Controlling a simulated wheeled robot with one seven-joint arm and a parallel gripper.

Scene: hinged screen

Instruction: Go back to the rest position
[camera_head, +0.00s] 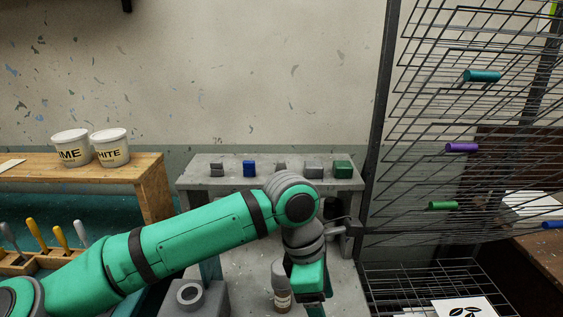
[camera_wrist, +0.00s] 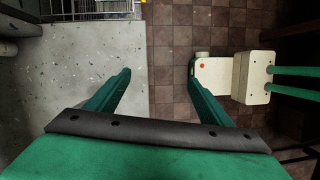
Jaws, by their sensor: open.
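My green arm reaches from the lower left to the middle of the head view. My gripper (camera_head: 312,290) points down over the grey bench (camera_head: 240,265), beside a small bottle (camera_head: 281,298); its fingertips are hard to make out there. In the wrist view my gripper (camera_wrist: 158,76) has its two green fingers wide apart with nothing between them. Below them lie the edge of a speckled grey surface (camera_wrist: 85,75) and the brown tiled floor (camera_wrist: 172,95). I cannot pick out a hinged screen in either view.
Small blocks stand on the raised grey shelf (camera_head: 225,182). A grey block with a round hole (camera_head: 188,293) stands left of the bottle. Two white tubs (camera_head: 110,150) stand on a wooden shelf at left. A wire rack (camera_head: 455,120) rises close at right.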

